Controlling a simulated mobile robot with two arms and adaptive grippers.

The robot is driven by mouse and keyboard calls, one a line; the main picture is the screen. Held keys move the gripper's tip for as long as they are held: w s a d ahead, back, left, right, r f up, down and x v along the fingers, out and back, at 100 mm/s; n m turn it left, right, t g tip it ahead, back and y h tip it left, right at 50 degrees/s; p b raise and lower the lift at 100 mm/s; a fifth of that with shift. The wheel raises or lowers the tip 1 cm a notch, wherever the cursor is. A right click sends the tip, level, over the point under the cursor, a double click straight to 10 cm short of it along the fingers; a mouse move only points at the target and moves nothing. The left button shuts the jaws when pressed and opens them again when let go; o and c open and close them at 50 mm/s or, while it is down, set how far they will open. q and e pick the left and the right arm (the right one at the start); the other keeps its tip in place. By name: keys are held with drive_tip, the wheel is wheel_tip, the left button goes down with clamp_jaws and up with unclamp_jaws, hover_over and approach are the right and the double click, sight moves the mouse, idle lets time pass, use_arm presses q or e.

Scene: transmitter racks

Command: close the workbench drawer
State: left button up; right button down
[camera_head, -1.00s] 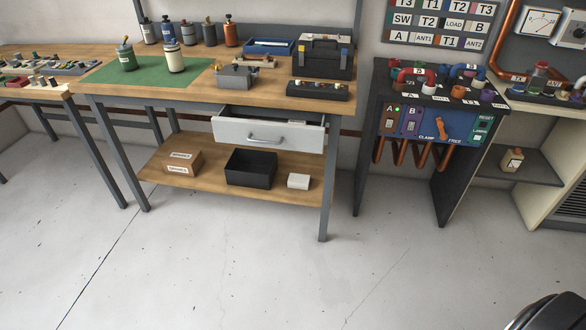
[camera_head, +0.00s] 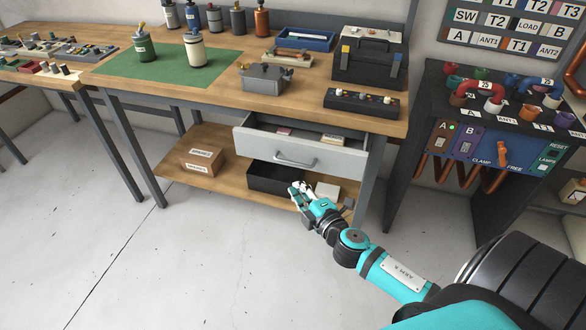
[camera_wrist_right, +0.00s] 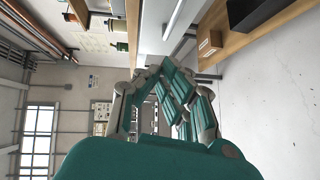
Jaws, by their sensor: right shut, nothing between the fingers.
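The workbench (camera_head: 225,88) has a wooden top and grey legs. Its drawer (camera_head: 335,156), with a white front and a bar handle (camera_head: 296,162), stands pulled out under the top; a few small items show inside. In the right wrist view the white drawer front (camera_wrist_right: 158,14) and its handle (camera_wrist_right: 174,20) are near the top. My right gripper (camera_head: 298,190) is shut and empty, below and in front of the handle and apart from it in the head view. Its fingers (camera_wrist_right: 170,85) also show in the right wrist view. My left gripper is not in view.
The lower shelf (camera_head: 212,138) holds a cardboard box (camera_head: 203,160), a black bin (camera_head: 270,178) partly behind my gripper, and a white box (camera_head: 327,191). A dark transmitter rack (camera_head: 425,190) stands to the right. The floor in front is clear.

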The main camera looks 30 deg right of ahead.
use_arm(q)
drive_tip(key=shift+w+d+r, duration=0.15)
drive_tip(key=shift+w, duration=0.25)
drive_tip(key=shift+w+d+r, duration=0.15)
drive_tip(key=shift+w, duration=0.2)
use_arm(e)
drive_tip(key=w+d, duration=0.1)
drive_tip(key=w, duration=0.2)
drive_tip(key=w+d+f, duration=0.1)
drive_tip(key=w, duration=0.1)
drive_tip(key=w+d+f, duration=0.1)
drive_tip(key=w, duration=0.2)
drive_tip(key=shift+w+d, duration=0.2)
drive_tip(key=shift+w, duration=0.15)
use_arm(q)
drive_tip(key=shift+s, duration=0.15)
use_arm(e)
drive_tip(key=shift+r, duration=0.1)
